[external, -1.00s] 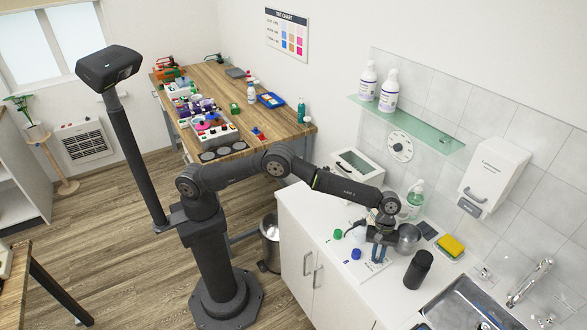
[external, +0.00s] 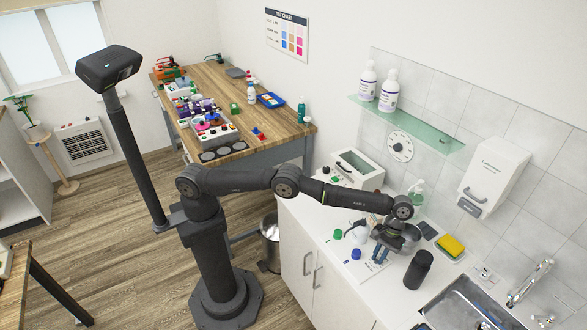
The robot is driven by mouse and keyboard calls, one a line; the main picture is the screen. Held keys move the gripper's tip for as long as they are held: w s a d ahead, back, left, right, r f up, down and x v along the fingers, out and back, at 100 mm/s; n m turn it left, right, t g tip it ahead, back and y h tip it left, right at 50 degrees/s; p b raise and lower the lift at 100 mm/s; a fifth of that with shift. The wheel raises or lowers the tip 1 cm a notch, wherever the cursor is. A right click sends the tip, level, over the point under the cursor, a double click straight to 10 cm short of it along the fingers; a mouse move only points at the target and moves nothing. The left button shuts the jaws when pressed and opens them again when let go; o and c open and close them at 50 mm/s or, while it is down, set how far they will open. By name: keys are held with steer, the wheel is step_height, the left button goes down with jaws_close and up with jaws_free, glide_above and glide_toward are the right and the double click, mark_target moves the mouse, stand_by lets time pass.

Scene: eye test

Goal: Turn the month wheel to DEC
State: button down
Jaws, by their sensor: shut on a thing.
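A round white wheel (external: 400,147) with a dark centre and small marks hangs on the tiled wall below the glass shelf. It is the only wheel-like thing I make out; its lettering is too small to read. My gripper (external: 383,247) is low over the white counter, well below and apart from this wheel. It points down and is tilted. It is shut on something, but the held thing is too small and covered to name. A metal cup (external: 413,233) is close behind the gripper, partly hidden; I cannot tell whether they touch.
On the counter (external: 315,240) are a black bottle (external: 418,269), a yellow sponge (external: 450,246), a green cap (external: 337,234), a blue cap (external: 356,254) and a white flask (external: 361,233). A pump bottle (external: 416,194) stands behind my arm. The sink (external: 470,305) is at the right.

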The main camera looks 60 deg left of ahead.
mark_target(377, 260)
steer(key=shift+w, duration=0.1)
stand_by(0.3)
steer(key=c, duration=1.4)
jaws_free()
step_height(377, 260, up, 4)
steer(key=shift+r, duration=0.25)
steer(key=s+r, duration=0.2)
steer(key=s, duration=0.2)
steer(key=s+d+r, duration=0.1)
steer(key=s+r, duration=0.1)
steer(key=s, duration=0.1)
steer(key=s+r, duration=0.2)
steer(key=s, duration=0.2)
steer(key=shift+s+d+r, duration=0.2)
steer(key=shift+s+r, duration=0.1)
steer(key=shift+s, duration=0.05)
